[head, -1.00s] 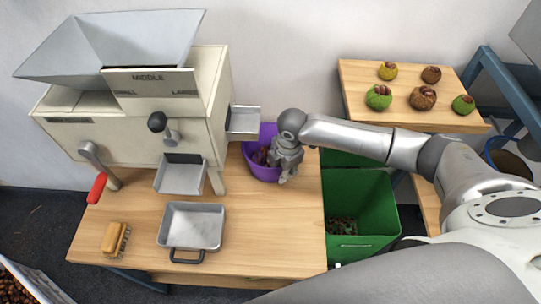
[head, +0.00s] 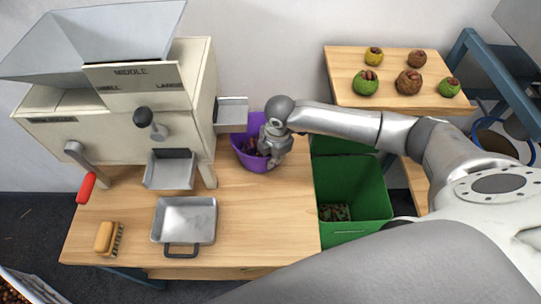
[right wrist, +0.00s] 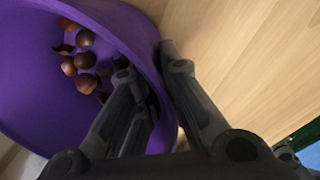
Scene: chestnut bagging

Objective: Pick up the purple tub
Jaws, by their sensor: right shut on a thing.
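The purple tub (head: 239,150) is at the back right of the wooden table, below the machine's right-hand chute. Brown chestnuts lie inside it, seen closely in the right wrist view, where the tub (right wrist: 35,70) fills the left side. My right gripper (head: 268,155) is at the tub's right side. In the right wrist view, my gripper (right wrist: 148,65) is shut on the tub's wall, one finger inside and one outside. The head view does not clearly show whether the tub's base touches the table. My left gripper is not in view.
The sorting machine (head: 110,135) stands left of the tub, with a metal chute (head: 231,113) close above it. A metal pan (head: 184,217) and a brush (head: 108,238) lie in front. Green bins (head: 350,190) stand right of the table (head: 270,225). A shelf (head: 390,92) holds several husked chestnuts.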

